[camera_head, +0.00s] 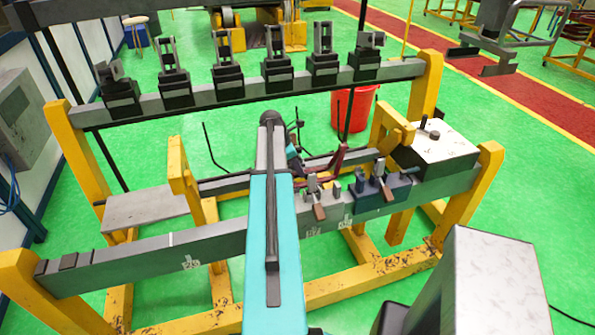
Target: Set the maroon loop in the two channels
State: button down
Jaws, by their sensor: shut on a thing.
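The maroon loop (337,160) shows as thin dark-red bars just right of the far end of my teal arm, above the fixture's grey beam. Below and right of the loop, clamp blocks with brown handles (319,211) and a dark blue block (385,190) stand on the front beam. I cannot make out the two channels clearly. Whether the loop touches the blocks is unclear.
Yellow posts (75,160) carry a rear beam (190,105) with several black upright clamps. A grey box (436,150) stands at the right end of the front beam. A red bucket (353,108) is behind. The front beam's left part (150,255) is mostly clear.

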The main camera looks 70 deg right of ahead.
dwell(0.3)
jog(key=c, duration=1.5)
grip_release()
jog(key=shift+r, duration=0.1)
jog(key=shift+c, duration=0.2)
jog(key=shift+w+d, duration=0.1)
jog(key=c, duration=0.3)
jog(key=shift+r, duration=0.1)
